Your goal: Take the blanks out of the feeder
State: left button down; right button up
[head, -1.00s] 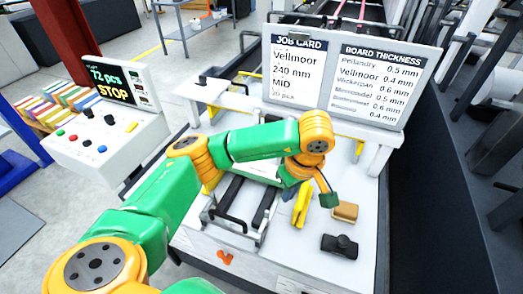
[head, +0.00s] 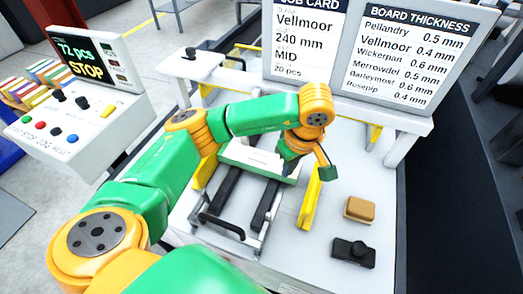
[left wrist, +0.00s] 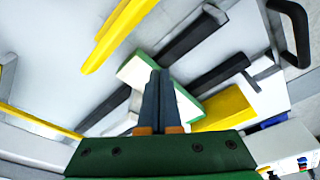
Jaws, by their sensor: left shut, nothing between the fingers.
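The blanks (head: 250,157) look like a white, flat stack with green edges, lying across the dark rails of the feeder (head: 228,226). In the left wrist view the white and green stack (left wrist: 135,72) lies just beyond my fingertips, partly hidden by them. My left gripper (head: 291,167) is over the feeder at the right end of the stack, its tips mostly hidden in the head view. In the left wrist view its dark fingers (left wrist: 160,75) are together with nothing between them. I cannot tell whether they touch the stack. My right gripper is not in view.
A yellow guide (head: 310,200) stands right of the rails. A tan block (head: 360,209) and a black device (head: 353,252) lie on the table at the right. The job card board (head: 405,60) stands behind. A control panel (head: 75,110) reading STOP is at the left.

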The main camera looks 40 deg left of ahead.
aim_at(260, 155)
pick_arm(q)
jog(key=f+b, duration=0.2)
jog(key=f, duration=0.1)
jog(key=f+b, duration=0.1)
jog(key=shift+w+a+f, duration=0.25)
jog(key=shift+w+f, duration=0.05)
jog(key=shift+f, duration=0.1)
jog(key=w+a+p, duration=0.1)
jog(key=a, duration=0.2)
jog(key=w+a+p, duration=0.1)
jog(key=w+a, duration=0.1)
jog(key=a, duration=0.2)
jog(key=w+a+p, duration=0.1)
jog(key=a, duration=0.2)
jog(key=shift+w+a+r+p, duration=0.3)
jog(key=shift+w+p, duration=0.05)
jog(key=shift+a+f+p, duration=0.15)
jog(key=shift+a+p, duration=0.05)
jog(key=shift+p, duration=0.4)
jog(key=shift+f+b, duration=0.5)
jog(key=shift+f, duration=0.2)
jog(key=shift+s+d, duration=0.1)
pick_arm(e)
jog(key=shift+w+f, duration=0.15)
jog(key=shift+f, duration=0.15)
pick_arm(q)
jog(key=shift+s+d+f, duration=0.1)
